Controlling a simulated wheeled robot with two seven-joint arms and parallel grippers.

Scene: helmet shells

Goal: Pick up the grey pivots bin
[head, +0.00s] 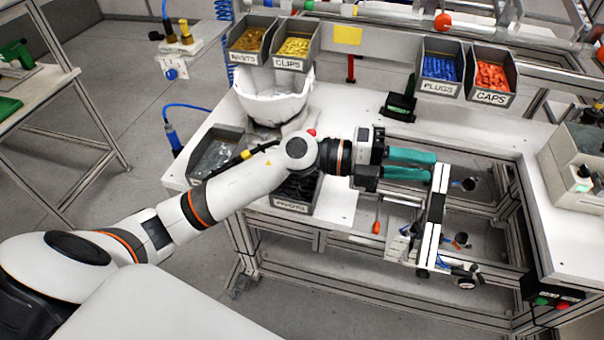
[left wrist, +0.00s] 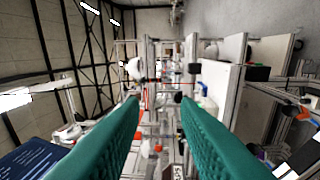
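The grey pivots bin (head: 308,208) sits on the white bench, with dark parts inside. Its front label is small and only partly readable, and my left arm crosses over and hides much of the bin. My left gripper (head: 435,165) is to the right of the bin and apart from it, pointing right over the bench opening. Its two teal fingers are spread with nothing between them; the same gap shows in the left wrist view (left wrist: 160,100). The bin cannot be made out in the left wrist view. My right gripper is not in view.
A grey bin of clear parts (head: 198,178) stands left of the pivots bin. A white helmet shell (head: 270,103) is behind. Rivets (head: 247,44), clips (head: 291,48), plugs (head: 439,68) and caps (head: 492,78) bins hang above. A black-and-white upright fixture (head: 433,220) stands near my fingertips.

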